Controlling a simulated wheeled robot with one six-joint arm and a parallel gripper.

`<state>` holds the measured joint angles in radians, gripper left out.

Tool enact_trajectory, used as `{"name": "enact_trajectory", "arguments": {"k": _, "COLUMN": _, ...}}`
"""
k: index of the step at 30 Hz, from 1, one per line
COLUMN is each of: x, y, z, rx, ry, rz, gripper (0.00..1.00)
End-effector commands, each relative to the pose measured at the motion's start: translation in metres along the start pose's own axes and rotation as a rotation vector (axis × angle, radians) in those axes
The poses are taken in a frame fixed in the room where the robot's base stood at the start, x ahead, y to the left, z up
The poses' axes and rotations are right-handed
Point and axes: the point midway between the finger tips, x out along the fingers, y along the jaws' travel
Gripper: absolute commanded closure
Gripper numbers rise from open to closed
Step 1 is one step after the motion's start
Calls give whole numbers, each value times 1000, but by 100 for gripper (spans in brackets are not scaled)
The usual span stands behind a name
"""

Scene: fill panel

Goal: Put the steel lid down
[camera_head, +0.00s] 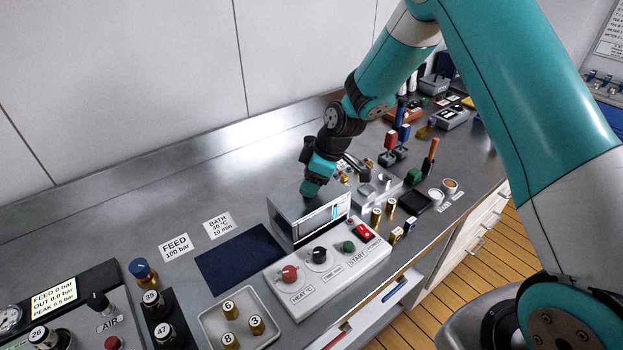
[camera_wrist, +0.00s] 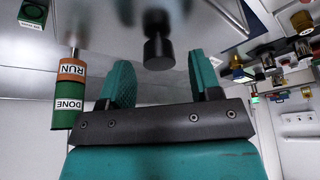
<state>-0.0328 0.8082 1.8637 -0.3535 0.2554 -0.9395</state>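The steel lid (camera_head: 308,213) is a shiny plate raised steeply at the back of the white control unit (camera_head: 318,278) in the head view. My gripper (camera_head: 311,188) is at its upper edge, partly on the far side of it. In the wrist view my gripper (camera_wrist: 161,66) has its two teal fingers apart. A black knob (camera_wrist: 158,48) on a stem shows between and beyond the fingertips, with visible gaps on both sides. It appears fixed to the shiny surface above, which looks like the lid. The fingertips are hidden in the head view.
A dark blue mat (camera_head: 240,258) lies left of the unit. A tray (camera_head: 212,318) with numbered brass pieces is in front of it. Several small items crowd the counter to the right. An orange and green RUN/DONE stack (camera_wrist: 70,95) is close on the wrist view's left.

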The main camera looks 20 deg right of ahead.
Motion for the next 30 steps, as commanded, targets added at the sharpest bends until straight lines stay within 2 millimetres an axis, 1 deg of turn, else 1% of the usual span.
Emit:
{"name": "enact_trajectory", "arguments": {"k": 5, "x": -1, "y": 0, "z": -1, "rx": 0, "ry": 0, "rz": 0, "gripper": 42}}
{"name": "enact_trajectory", "arguments": {"k": 8, "x": -8, "y": 0, "z": -4, "rx": 0, "ry": 0, "rz": 0, "gripper": 42}}
{"name": "enact_trajectory", "arguments": {"k": 10, "x": -17, "y": 0, "z": -7, "rx": 0, "ry": 0, "rz": 0, "gripper": 42}}
{"name": "enact_trajectory", "arguments": {"k": 11, "x": -18, "y": 1, "z": -6, "rx": 0, "ry": 1, "rz": 3, "gripper": 42}}
{"name": "enact_trajectory", "arguments": {"k": 14, "x": -35, "y": 1, "z": -4, "rx": -1, "ry": 3, "rz": 7, "gripper": 42}}
{"name": "enact_trajectory", "arguments": {"k": 21, "x": -90, "y": 1, "z": -3, "rx": -1, "ry": 3, "rz": 6, "gripper": 42}}
{"name": "enact_trajectory", "arguments": {"k": 24, "x": -108, "y": 0, "z": -4, "rx": -1, "ry": 2, "rz": 4, "gripper": 42}}
{"name": "enact_trajectory", "arguments": {"k": 28, "x": -124, "y": 0, "z": -4, "rx": 0, "ry": 1, "rz": 2, "gripper": 42}}
{"name": "enact_trajectory", "arguments": {"k": 30, "x": -130, "y": -3, "z": -6, "rx": 3, "ry": 1, "rz": 0, "gripper": 42}}
